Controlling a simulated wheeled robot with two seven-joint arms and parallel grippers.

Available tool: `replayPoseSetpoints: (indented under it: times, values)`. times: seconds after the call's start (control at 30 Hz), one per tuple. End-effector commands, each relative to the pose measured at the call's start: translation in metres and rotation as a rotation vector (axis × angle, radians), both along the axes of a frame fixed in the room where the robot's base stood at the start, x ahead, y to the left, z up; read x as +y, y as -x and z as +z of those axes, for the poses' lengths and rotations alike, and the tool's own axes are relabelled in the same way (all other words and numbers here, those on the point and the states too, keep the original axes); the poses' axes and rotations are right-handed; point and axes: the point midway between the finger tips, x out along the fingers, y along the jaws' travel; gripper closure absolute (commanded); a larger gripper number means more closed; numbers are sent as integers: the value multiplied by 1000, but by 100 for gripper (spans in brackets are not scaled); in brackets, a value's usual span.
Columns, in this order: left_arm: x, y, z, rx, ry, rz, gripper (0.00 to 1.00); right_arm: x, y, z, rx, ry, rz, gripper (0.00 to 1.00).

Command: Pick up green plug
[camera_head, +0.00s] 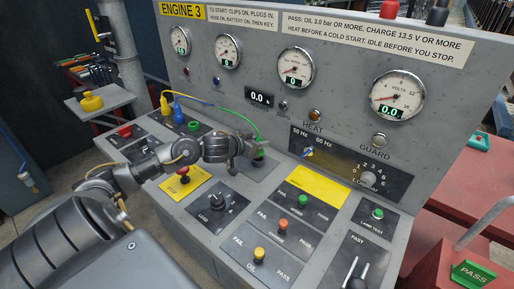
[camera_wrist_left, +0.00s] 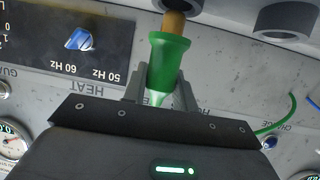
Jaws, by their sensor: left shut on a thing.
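The green plug (camera_wrist_left: 167,62) is between the fingers of my left gripper (camera_wrist_left: 160,95), which is shut on it. In the wrist view its brass tip points up the picture to a dark round part at the top edge; I cannot tell whether they touch. In the head view my left gripper (camera_head: 257,150) is low over the console in front of the gauge panel, and the plug (camera_head: 259,154) is mostly hidden by it. A green cable (camera_head: 236,115) runs from the plug up to the left. My right gripper is not in view.
A yellow plug (camera_head: 165,107) and a blue plug (camera_head: 178,112) stand at the console's left. A yellow can (camera_head: 91,101) stands on a side shelf.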

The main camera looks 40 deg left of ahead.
Motion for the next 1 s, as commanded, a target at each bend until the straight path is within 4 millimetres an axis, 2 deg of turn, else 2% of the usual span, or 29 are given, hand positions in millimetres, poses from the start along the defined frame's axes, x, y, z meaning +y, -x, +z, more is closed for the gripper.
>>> replayPoseSetpoints:
  times: [0.07,0.27,0.3,0.43,0.7,1.0]
  values:
    - [2,10,16,-1,-5,-2,96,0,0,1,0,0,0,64]
    - [7,55,67,4,-15,-6,96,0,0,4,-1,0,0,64]
    - [9,60,63,8,-6,-1,96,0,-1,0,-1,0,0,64]
    - [9,76,72,6,-4,-5,96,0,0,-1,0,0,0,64]
    - [14,106,91,-1,6,-1,96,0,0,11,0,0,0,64]
    - [19,133,102,-1,3,-1,96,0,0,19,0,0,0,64]
